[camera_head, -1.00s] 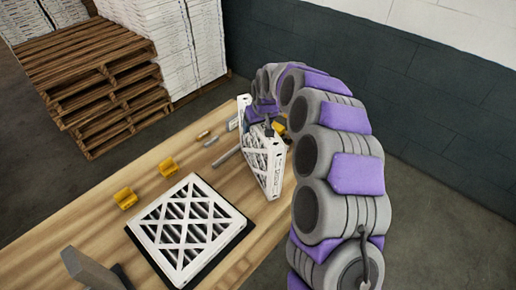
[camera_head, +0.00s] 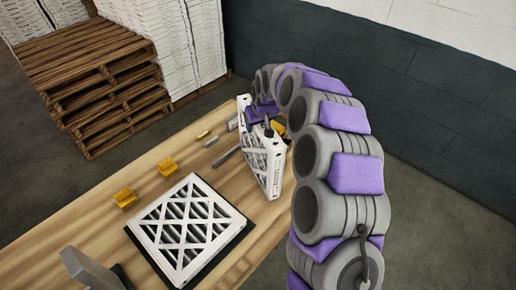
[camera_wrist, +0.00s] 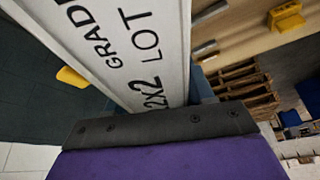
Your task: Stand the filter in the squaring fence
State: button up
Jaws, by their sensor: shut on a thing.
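A white-framed filter with a lattice face (camera_head: 258,150) is upright and slightly tilted at the far end of the bench, in the body camera view. My gripper (camera_head: 268,128) is shut on its upper part, partly hidden behind my arm. In the wrist view the filter's printed white edge (camera_wrist: 135,45) runs up from my dark gripper pad (camera_wrist: 160,128). A grey metal bar (camera_head: 227,155) lies beside the filter and is partly hidden by it; it may be part of the squaring fence. Whether the filter's lower edge touches the bench cannot be told.
A second filter (camera_head: 190,225) lies flat on a black base (camera_head: 238,240). Yellow blocks (camera_head: 125,197) and (camera_head: 168,167) sit on the wooden bench (camera_head: 75,225). A grey upright plate (camera_head: 88,268) stands at the near edge. Pallets (camera_head: 85,85) stand beyond the bench.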

grip_shut()
jog(key=shift+r, duration=0.15)
